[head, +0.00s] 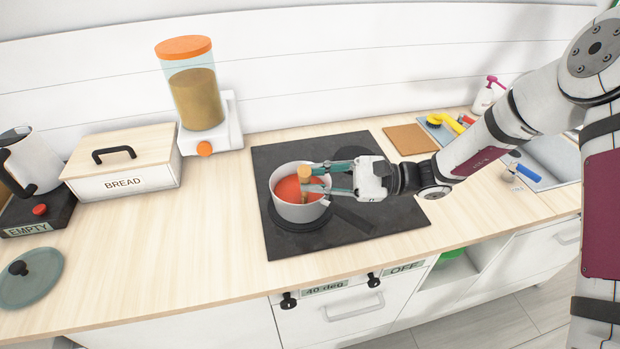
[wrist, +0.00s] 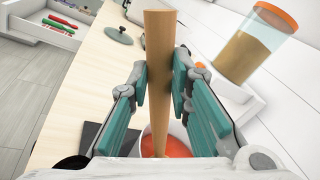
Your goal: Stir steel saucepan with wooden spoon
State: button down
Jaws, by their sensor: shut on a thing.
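The steel saucepan (head: 300,211) stands on the left part of the black cooktop and holds an orange-red liquid (head: 288,188). My gripper (head: 306,176) is over the pan, reaching in from the right. It is shut on the wooden spoon (head: 304,172), which stands about upright with its lower end in the liquid. In the wrist view the spoon's handle (wrist: 160,60) runs between the two teal finger pads, and the pan with its red liquid (wrist: 178,147) shows below. The spoon's lower end is hidden.
A bread box (head: 124,179), a dispenser (head: 198,100) with an orange lid and a white kettle (head: 30,160) stand left of the cooktop (head: 400,218). A lid (head: 32,280) lies at the counter's left front. A brown board (head: 410,139) and a sink (head: 552,155) are to the right.

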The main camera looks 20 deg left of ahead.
jog(key=shift+w+a+b, duration=0.9)
jog(key=shift+w+a, duration=0.55)
jog(key=shift+w, duration=0.25)
jog(key=shift+s+r+p, duration=0.1)
jog(key=shift+s+p, duration=1.25)
jog(key=shift+s, duration=0.65)
jog(key=shift+w+d+b, duration=0.5)
jog(key=shift+w+d, duration=0.25)
jog(key=shift+w, duration=0.35)
jog(key=shift+s, duration=0.1)
